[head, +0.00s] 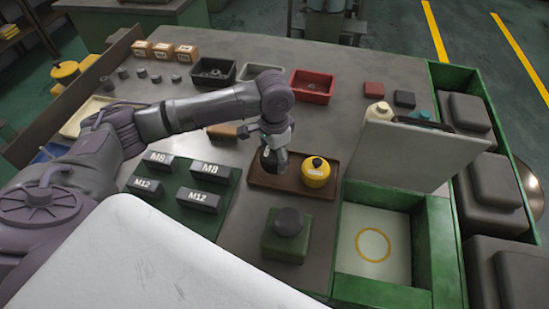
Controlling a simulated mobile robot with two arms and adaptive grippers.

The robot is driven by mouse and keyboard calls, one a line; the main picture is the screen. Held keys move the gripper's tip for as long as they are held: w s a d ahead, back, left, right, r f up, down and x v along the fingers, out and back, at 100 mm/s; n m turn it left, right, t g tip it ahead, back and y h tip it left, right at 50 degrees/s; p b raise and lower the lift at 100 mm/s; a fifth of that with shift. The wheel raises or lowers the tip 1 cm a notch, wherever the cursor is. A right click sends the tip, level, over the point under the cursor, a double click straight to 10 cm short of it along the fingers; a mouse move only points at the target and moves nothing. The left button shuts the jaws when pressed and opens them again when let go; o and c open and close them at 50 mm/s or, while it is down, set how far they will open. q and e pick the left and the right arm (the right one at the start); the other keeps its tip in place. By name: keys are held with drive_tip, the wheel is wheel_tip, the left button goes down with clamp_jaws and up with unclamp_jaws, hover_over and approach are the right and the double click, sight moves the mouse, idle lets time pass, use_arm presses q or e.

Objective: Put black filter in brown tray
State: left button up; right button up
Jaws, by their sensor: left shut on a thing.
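My left gripper (274,158) points down over the left part of the brown tray (297,196). It is shut on a small dark thing, which appears to be the black filter (268,161); my fingers partly hide it. Whether the filter touches the tray floor I cannot tell. A yellow round canister (316,174) with a black knob stands in the right part of the tray. My right gripper is not in view.
A green block with a dark round top (288,222) stands in front of the tray. Green rack with M8 and M12 blocks (181,195) lies left. An upright grey panel (415,155) and green-framed bin (345,250) stand right. Red bin (312,88) is behind.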

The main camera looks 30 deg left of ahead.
use_arm(q)
wheel_tip(320, 180, down, 2)
drive_tip(key=shift+f, duration=0.1)
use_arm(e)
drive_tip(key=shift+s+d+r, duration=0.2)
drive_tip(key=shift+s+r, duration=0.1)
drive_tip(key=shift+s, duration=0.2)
use_arm(q)
drive_tip(key=shift+f, duration=0.15)
drive_tip(key=o, duration=1.2)
wheel_tip(320, 180, up, 12)
drive_tip(key=shift+r+b, duration=0.1)
drive_tip(key=shift+b, duration=0.9)
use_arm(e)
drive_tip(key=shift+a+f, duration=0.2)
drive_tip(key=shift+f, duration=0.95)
